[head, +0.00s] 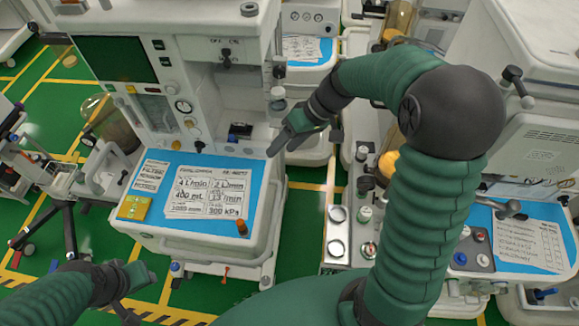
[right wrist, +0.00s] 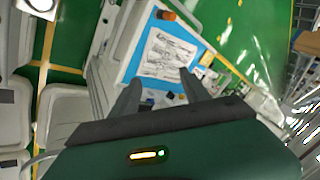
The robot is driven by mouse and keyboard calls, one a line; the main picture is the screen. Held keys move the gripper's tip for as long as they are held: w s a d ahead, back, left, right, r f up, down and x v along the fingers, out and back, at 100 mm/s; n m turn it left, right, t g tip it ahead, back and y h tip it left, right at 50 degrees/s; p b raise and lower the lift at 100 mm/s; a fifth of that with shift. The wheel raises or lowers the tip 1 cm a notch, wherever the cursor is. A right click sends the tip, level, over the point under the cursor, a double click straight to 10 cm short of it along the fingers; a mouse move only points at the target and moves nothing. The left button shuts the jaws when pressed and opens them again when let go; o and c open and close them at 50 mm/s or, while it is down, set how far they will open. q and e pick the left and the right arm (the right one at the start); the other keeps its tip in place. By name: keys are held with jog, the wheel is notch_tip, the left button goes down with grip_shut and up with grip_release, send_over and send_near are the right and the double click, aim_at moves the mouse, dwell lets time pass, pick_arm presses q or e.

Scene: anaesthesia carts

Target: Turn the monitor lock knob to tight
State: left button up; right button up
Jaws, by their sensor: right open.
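An anaesthesia cart (head: 195,238) with a dark green monitor screen (head: 117,59) stands at the left. No knob is clearly marked as the monitor lock knob. A dark knob (head: 249,9) sits on the cart's top, right of the screen, and a black knob (head: 225,53) is on the panel below it. My right gripper (head: 283,143) is beside the cart's right side, below these knobs and apart from them. In the right wrist view its two fingers (right wrist: 160,92) are spread and empty, over the cart's blue sheet. My left gripper (head: 128,288) is low at the left, its jaws unclear.
The blue work surface (head: 152,160) carries a written sheet, a yellow pad (head: 134,207) and an orange cylinder (head: 242,227). A narrow trolley with jars (head: 336,246) stands right of the cart. Another cart (head: 540,95) is at the right. Green floor (head: 305,215) shows between them.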

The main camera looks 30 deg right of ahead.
pick_arm(q)
jog(key=shift+s+f, duration=0.2)
jog(key=shift+s, duration=0.35)
pick_arm(e)
jog(key=shift+g+h, duration=0.4)
jog(key=shift+h, duration=0.2)
jog(key=s+f, duration=0.1)
jog(key=s+a+f, duration=0.1)
jog(key=s, duration=0.1)
jog(key=shift+s+f, duration=0.1)
jog(key=shift+f, duration=0.1)
